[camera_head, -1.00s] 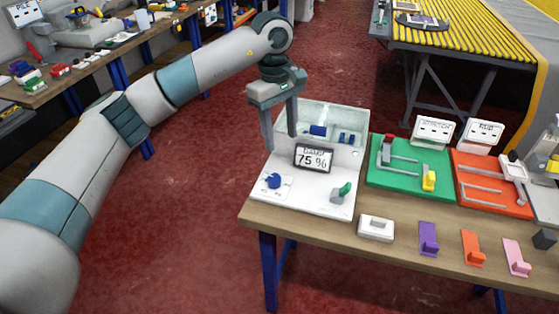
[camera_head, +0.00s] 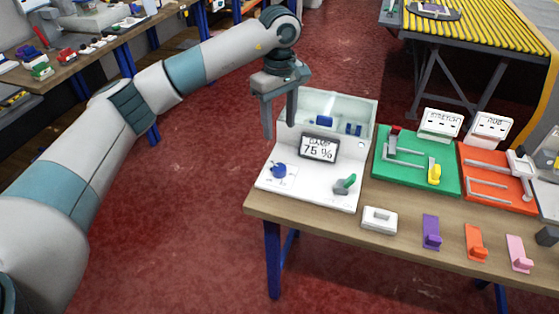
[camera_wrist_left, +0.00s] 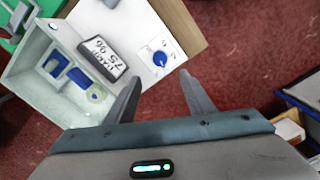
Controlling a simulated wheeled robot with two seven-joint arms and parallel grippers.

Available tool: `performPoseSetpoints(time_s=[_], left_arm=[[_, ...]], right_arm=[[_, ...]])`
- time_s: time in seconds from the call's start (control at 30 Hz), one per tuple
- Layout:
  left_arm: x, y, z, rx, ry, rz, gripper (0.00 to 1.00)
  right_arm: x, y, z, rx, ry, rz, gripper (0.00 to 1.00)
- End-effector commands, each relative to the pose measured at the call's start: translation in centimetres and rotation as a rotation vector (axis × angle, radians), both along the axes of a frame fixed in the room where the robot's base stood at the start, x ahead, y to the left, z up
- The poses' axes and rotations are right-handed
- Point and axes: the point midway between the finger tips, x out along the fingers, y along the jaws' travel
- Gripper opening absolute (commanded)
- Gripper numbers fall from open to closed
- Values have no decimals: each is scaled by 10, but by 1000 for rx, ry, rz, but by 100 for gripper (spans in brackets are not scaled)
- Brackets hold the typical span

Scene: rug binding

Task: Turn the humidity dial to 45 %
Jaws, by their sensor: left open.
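The humidity dial is a small blue knob (camera_head: 278,170) on the white front panel of a humidity box (camera_head: 315,188) at the table's left end. The box's display (camera_head: 319,148) reads 75 %. My left gripper (camera_head: 279,128) points down, open and empty, above and behind the knob at the box's left edge. In the left wrist view the knob (camera_wrist_left: 160,58) lies ahead of the open fingers (camera_wrist_left: 160,98), apart from them. The display (camera_wrist_left: 103,58) shows there upside down. My right gripper is not in view.
A green-handled lever (camera_head: 345,184) stands right of the knob. A green board (camera_head: 415,178), an orange-red board (camera_head: 490,190) and several coloured blocks such as the purple one (camera_head: 431,232) fill the table to the right. Red floor left of the table is free.

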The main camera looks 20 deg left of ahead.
Motion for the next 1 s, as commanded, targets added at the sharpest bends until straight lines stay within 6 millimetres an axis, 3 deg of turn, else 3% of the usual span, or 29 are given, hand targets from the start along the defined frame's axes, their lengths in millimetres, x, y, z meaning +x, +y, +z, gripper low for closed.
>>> performPoseSetpoints(time_s=[0.2, 0.7, 1.0], left_arm=[[-1, 0, -35, 0, 4, 1, 49], [-1, 0, -121, -1, 3, 0, 49], [0, 0, -144, 0, 0, 0, 49]], right_arm=[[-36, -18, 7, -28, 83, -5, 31], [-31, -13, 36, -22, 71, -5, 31], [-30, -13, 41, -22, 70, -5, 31]])
